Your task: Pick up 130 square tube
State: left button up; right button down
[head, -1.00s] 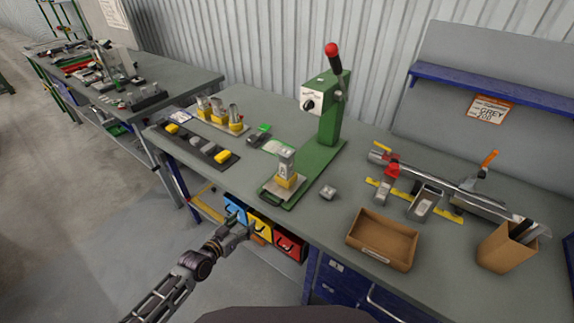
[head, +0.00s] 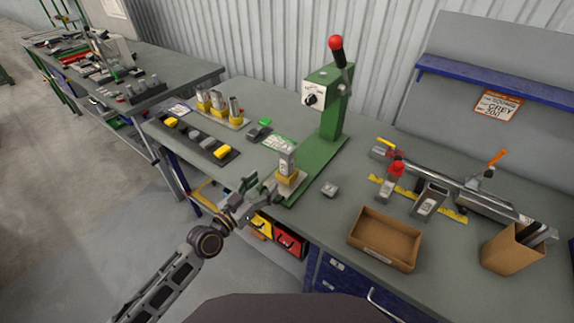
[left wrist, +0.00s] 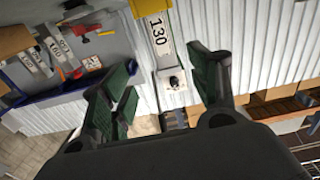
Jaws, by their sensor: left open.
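The 130 square tube (head: 287,159) is a short grey tube standing upright in a yellow block (head: 287,182) on the base of the green press. In the left wrist view the tube (left wrist: 158,35), with its "130" label, shows beyond the gap between my fingers. My left gripper (head: 256,186) is open and empty at the bench's front edge, just left of the tube and apart from it. Its two dark green fingers also show in the left wrist view (left wrist: 163,78). My right gripper is not in view.
The green press (head: 331,110) rises behind the tube. A small grey block (head: 329,189) and an open brown tray (head: 385,238) lie to the right. A dark strip (head: 196,140) with yellow and grey pieces, and several tubes in yellow holders (head: 219,107), are to the left.

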aim_at(283, 161)
pick_arm(q)
jog(key=shift+w, duration=0.15)
dwell(0.3)
jog(key=shift+p+x, duration=0.65)
jog(key=shift+x, duration=3.65)
jog(key=shift+w+d+r+p, duration=0.15)
jog(key=shift+w+d+p, duration=0.15)
jog(key=shift+w, duration=0.4)
jog(key=shift+w+d+r+p, duration=0.2)
jog(key=shift+w+d, duration=0.15)
jog(key=shift+w, duration=0.3)
jog(key=shift+x, duration=1.1)
jog(key=shift+f, duration=0.1)
jog(key=shift+c, duration=0.3)
grip_shut()
